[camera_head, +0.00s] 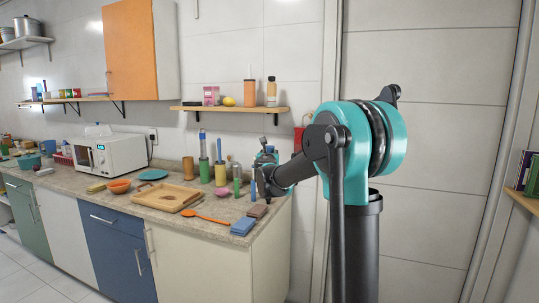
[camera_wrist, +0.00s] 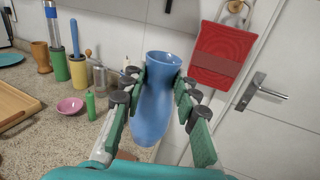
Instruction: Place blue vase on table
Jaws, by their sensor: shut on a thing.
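The blue vase (camera_wrist: 153,112) is upright or slightly tilted in the wrist view, its round open mouth toward the top. My gripper (camera_wrist: 162,88) is shut on it, with dark green fingers on both sides of its body. In the head view my gripper (camera_head: 262,178) is at the right end of the speckled stone counter (camera_head: 150,232), partly hidden by my arm. I cannot tell how far the vase is above the counter. No separate table is seen.
On the counter are a wooden tray (camera_head: 168,196), an orange spoon (camera_head: 205,217), blue sponges (camera_head: 243,226), a pink bowl (camera_wrist: 71,106) and a green bottle (camera_wrist: 90,105). Utensil holders stand along the wall. A red board (camera_wrist: 218,54) hangs near the door. A shelf (camera_head: 230,108) is above.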

